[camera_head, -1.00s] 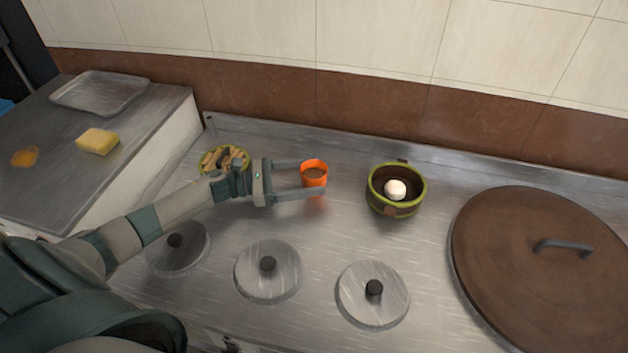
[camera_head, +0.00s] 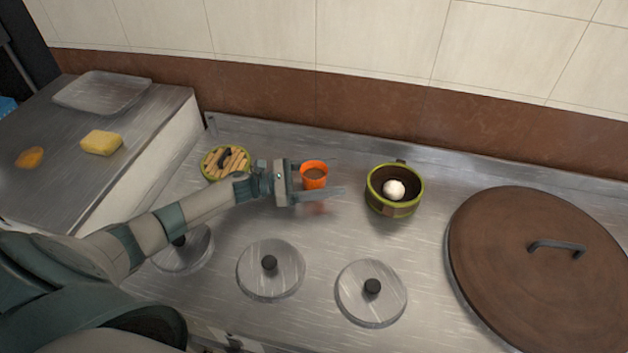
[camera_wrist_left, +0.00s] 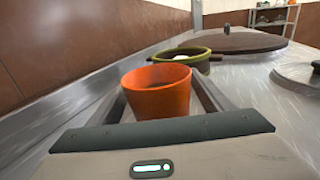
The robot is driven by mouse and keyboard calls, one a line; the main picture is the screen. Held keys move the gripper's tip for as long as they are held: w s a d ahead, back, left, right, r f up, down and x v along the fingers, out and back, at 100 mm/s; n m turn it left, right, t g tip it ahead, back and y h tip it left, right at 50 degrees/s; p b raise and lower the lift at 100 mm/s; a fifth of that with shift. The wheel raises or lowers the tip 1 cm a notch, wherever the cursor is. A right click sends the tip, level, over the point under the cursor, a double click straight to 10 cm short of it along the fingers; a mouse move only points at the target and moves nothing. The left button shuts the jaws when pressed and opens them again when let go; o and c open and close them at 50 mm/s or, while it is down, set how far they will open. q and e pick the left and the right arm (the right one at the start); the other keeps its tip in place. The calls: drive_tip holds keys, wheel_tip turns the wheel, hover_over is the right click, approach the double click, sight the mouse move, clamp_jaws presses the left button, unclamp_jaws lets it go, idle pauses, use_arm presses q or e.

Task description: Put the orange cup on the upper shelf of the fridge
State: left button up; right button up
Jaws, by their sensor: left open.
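A gap shows between the near finger and the cup in the head view. Contact with the far finger cannot be told. The fridge and its upper shelf are not seen for certain. My right gripper is not in view.
A green-rimmed pot (camera_head: 395,190) with a white ball stands right of the cup. A large brown lid (camera_head: 545,270) fills the right. Steel lids (camera_head: 371,292) lie in front. A yellow sponge (camera_head: 101,143) and tray (camera_head: 102,91) lie far left.

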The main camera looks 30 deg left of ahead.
use_arm(q)
drive_tip(key=shift+c, duration=0.6)
drive_tip(key=c, duration=1.3)
drive_tip(key=shift+o, duration=0.2)
drive_tip(key=shift+r, duration=0.15)
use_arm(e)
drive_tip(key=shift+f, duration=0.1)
use_arm(q)
drive_tip(key=shift+r, duration=0.6)
wheel_tip(320, 180, up, 2)
drive_tip(key=shift+r+b, duration=0.25)
drive_tip(key=shift+b, duration=0.2)
drive_tip(key=s+d+r, duration=0.4)
drive_tip(key=d+r, duration=0.3)
drive_tip(key=d, duration=0.3)
drive_tip(key=shift+s+d, duration=0.25)
drive_tip(key=shift+d, duration=0.15)
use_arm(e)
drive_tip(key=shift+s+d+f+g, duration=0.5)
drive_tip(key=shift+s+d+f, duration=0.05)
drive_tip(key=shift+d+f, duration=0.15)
